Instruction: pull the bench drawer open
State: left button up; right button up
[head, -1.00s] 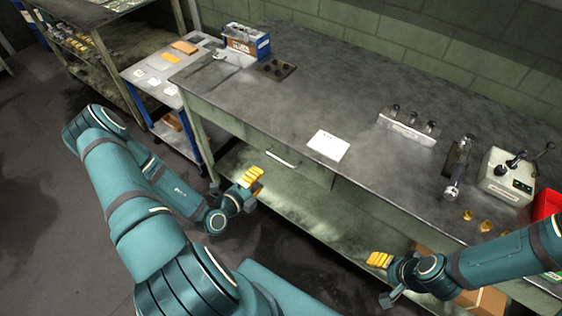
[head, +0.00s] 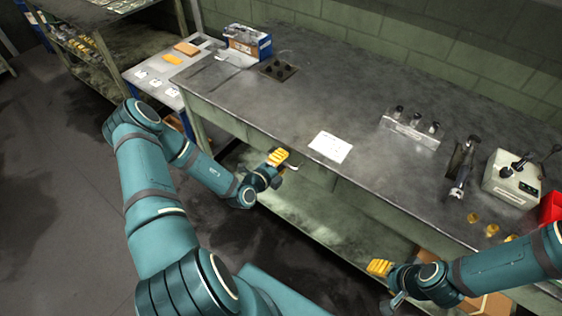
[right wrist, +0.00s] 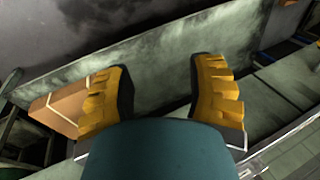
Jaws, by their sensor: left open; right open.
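The bench drawer (head: 318,174) is a grey-green front panel under the edge of the workbench top. It looks closed. A small piece of its pale bar handle (head: 293,168) shows beside my left gripper. My left gripper (head: 278,158) has yellow fingers and is open at the drawer front. It hides most of the handle, and I cannot tell whether the fingers touch or surround it. My right gripper (head: 379,267) is open and empty, low at the bench's front right. Its two spread yellow fingers also show in the right wrist view (right wrist: 160,95).
The grey workbench (head: 270,110) carries a white paper (head: 331,147) above the drawer, a rack (head: 411,130), and a control box (head: 513,180). A cardboard box (head: 488,304) sits below at the right. A side cart (head: 150,72) stands left. Floor in front is clear.

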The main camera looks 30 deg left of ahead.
pick_arm(q)
grip_shut()
jog(key=shift+s, duration=0.1)
jog(key=f+p+v, duration=0.2)
jog(key=v, duration=0.9)
jog(key=s+f+p+v, duration=0.1)
jog(key=f+p+v, duration=0.1)
jog(key=v, duration=1)
jog(key=shift+a+f+p, duration=0.2)
jog(key=shift+f+p, duration=0.15)
jog(key=shift+p, duration=0.2)
pick_arm(e)
jog(key=shift+t, duration=0.3)
jog(key=shift+w+d+r, duration=0.1)
jog(key=shift+w+r, duration=0.2)
jog(key=shift+r, duration=0.55)
jog(key=shift+w+r, duration=0.25)
jog(key=shift+r, duration=0.6)
jog(key=shift+w+d+r, duration=0.1)
jog(key=shift+w+r, duration=0.2)
jog(key=shift+r, duration=0.55)
pick_arm(q)
grip_release()
